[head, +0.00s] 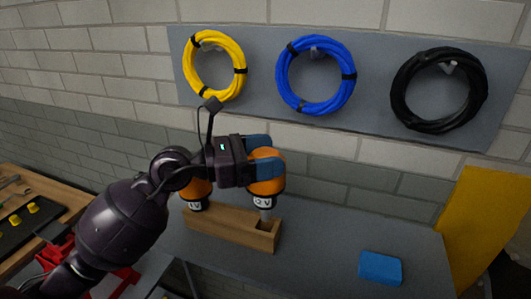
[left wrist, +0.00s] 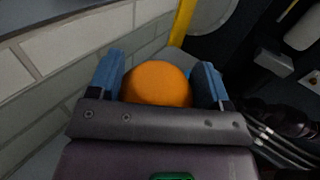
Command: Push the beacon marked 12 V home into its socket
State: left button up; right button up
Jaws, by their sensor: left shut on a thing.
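My left gripper (head: 265,160) is shut on an orange-domed beacon (head: 267,187), with blue fingertips on both sides of the dome. In the left wrist view its orange top (left wrist: 157,84) sits between the fingers. The held beacon is upright above the right end of a wooden block (head: 225,228), its metal lower end at the dark socket opening (head: 262,226). How deep it sits I cannot tell. A second orange beacon (head: 197,190) stands at the block's left end, partly hidden by my gripper. Both white labels are too small to read surely. My right gripper is out of view.
The block rests on a grey bench (head: 320,250). A blue box-like piece (head: 380,268) lies to the right, with clear bench between. Yellow, blue and black cable coils (head: 315,75) hang on a wall panel behind. A wooden-edged table (head: 30,205) is at left.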

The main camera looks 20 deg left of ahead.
aim_at(265, 182)
pick_arm(q)
jog(key=shift+f+b, duration=0.55)
jog(key=shift+f, duration=0.35)
jog(key=shift+f+b, duration=0.35)
jog(key=shift+f, duration=0.15)
jog(key=shift+f+b, duration=0.55)
jog(key=shift+f, duration=0.25)
jog(key=shift+f+b, duration=0.55)
jog(key=shift+f, duration=0.3)
jog(key=o, duration=1.3)
jog(key=shift+c, duration=0.2)
